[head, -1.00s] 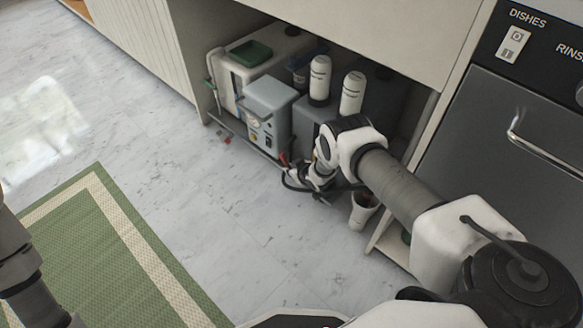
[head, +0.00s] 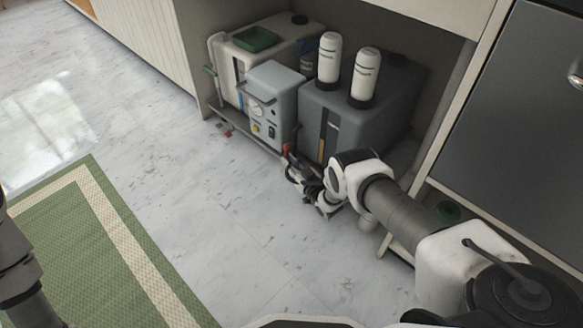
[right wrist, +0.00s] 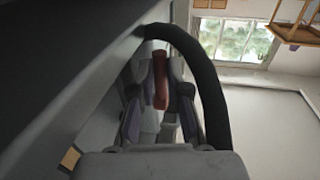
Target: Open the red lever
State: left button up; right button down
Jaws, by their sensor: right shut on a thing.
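The red lever (head: 286,149) shows as a small red piece at the front of the shelf under the counter, by the lower front of the grey tank (head: 377,117). My right gripper (head: 289,165) is at the lever. In the right wrist view the red lever (right wrist: 160,80) stands between the two fingers of my right gripper (right wrist: 160,88), which is shut on it. The lever's base is hidden there. Part of my left arm shows at the left edge of the head view, but its gripper is out of view.
A blue-grey machine (head: 272,98) with a gauge stands left of the tank. A white container (head: 228,66) with a green tray (head: 255,39) is farther left. Two white bottles (head: 329,58) stand on the tank. The tiled floor (head: 225,215) in front is clear beside a green mat (head: 85,240).

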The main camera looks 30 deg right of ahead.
dwell(0.4)
jog(key=c, duration=1.2)
grip_release()
jog(key=shift+w, duration=0.1)
jog(key=shift+o, duration=0.2)
jog(key=s+d, duration=0.1)
jog(key=s, duration=1.1)
jog(key=shift+d+f, duration=0.15)
jog(key=shift+d, duration=0.25)
